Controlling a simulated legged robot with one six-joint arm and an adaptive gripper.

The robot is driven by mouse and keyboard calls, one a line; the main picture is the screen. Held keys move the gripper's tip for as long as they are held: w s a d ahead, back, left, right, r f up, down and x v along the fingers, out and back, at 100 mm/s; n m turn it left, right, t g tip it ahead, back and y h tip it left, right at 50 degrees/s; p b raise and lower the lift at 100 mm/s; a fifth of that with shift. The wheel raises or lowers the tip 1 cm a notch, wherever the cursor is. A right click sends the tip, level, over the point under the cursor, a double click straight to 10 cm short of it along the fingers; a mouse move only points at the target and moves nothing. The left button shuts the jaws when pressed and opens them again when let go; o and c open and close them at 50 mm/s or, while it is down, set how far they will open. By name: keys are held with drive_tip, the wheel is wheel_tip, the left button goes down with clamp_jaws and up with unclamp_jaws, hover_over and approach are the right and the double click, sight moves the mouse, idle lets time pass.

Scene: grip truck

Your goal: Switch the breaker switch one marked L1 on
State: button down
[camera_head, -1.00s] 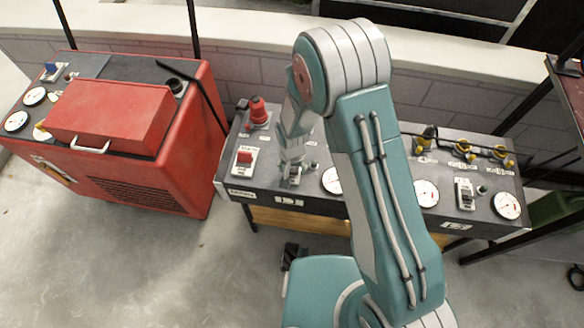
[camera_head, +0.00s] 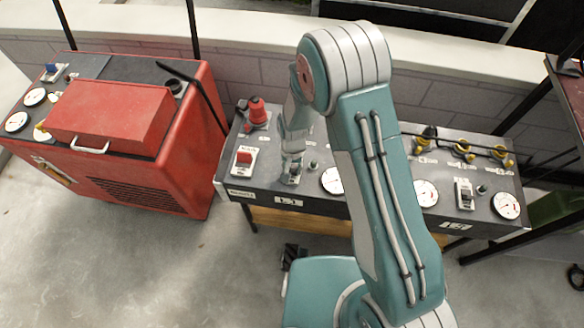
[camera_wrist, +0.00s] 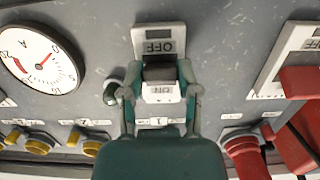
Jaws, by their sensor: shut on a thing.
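The breaker switch (camera_wrist: 158,40) has a light plate with a dark toggle (camera_wrist: 160,72) in its middle. In the wrist view, the word OFF lies above the toggle and ON below it, both upside down. My gripper (camera_wrist: 161,90) has one finger on each side of the toggle and is shut on it. I cannot tell the toggle's exact position. In the head view, my gripper (camera_head: 291,170) is at the switch on the left part of the dark console (camera_head: 375,155), and it hides most of the switch.
A gauge (camera_head: 332,181) sits to the right. A second breaker (camera_head: 464,194) and several yellow knobs (camera_head: 463,147) are farther right. A red machine (camera_head: 150,165) stands left of the console.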

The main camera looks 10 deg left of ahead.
drive_tip(key=g, duration=0.2)
drive_tip(key=w+g, duration=0.1)
drive_tip(key=g, duration=0.1)
drive_tip(key=shift+w, duration=0.3)
drive_tip(key=shift+w+f+g, duration=0.15)
drive_tip(key=shift+w+g, duration=0.25)
drive_tip(key=shift+g, duration=0.8)
drive_tip(key=shift+w+f+g, duration=0.1)
drive_tip(key=shift+w+g, duration=0.25)
drive_tip(key=shift+g, duration=0.85)
drive_tip(key=shift+c, duration=1.6)
unclamp_jaws()
drive_tip(key=shift+a, duration=0.1)
drive_tip(key=v, duration=1.2)
drive_tip(key=shift+w+f, duration=0.1)
